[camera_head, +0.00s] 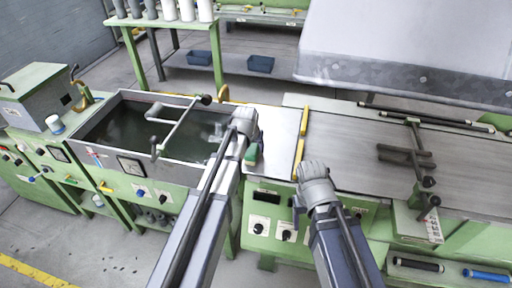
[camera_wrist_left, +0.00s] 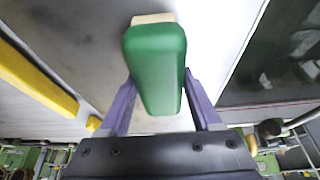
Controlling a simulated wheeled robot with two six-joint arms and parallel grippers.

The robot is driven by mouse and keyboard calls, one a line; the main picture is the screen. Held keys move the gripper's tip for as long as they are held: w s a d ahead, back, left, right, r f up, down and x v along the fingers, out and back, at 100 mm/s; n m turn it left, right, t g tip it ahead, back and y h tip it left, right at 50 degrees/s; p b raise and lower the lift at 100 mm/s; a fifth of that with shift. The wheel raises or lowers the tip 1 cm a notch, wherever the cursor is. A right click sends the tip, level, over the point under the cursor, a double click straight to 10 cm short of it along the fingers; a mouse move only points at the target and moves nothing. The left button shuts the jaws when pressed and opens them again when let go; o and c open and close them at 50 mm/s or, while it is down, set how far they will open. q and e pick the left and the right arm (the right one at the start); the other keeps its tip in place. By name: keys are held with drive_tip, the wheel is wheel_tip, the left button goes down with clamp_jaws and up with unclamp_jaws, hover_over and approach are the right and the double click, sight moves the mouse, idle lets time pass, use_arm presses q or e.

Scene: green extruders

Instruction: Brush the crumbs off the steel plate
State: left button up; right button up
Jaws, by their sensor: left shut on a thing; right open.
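My left gripper (camera_wrist_left: 158,118) is shut on a green brush (camera_wrist_left: 155,62), with one finger on each side of its body. A pale strip, likely bristles, shows at the brush's far end. In the head view the green brush (camera_head: 253,153) is partly hidden by my left arm, over the steel plate (camera_head: 279,128). The plate also fills much of the left wrist view (camera_wrist_left: 90,40). I cannot make out any crumbs on it. My right gripper (camera_head: 314,177) is at the plate's front right corner; its fingers are hard to see in the head view.
A dark, liquid-filled tank (camera_head: 110,125) lies left of the plate. A yellow bar (camera_head: 300,143) edges the plate on the right. Further right is a grey bed (camera_head: 360,160) with a metal handle frame (camera_head: 419,160). A large pale hood (camera_head: 400,50) hangs behind.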

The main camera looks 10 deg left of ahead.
use_arm(q)
drive_tip(key=shift+w+a, duration=0.1)
drive_tip(key=shift+a, duration=1.6)
drive_tip(key=shift+w+d, duration=0.1)
drive_tip(key=shift+w, duration=1.15)
drive_tip(key=shift+d, duration=1.8)
drive_tip(key=shift+s+d+f, duration=0.1)
drive_tip(key=shift+s+d, duration=0.1)
drive_tip(key=shift+d, duration=1.6)
drive_tip(key=shift+d, duration=0.1)
drive_tip(key=shift+d, duration=1.75)
drive_tip(key=shift+d, duration=0.1)
drive_tip(key=shift+s+d, duration=0.15)
drive_tip(key=shift+d, duration=1.45)
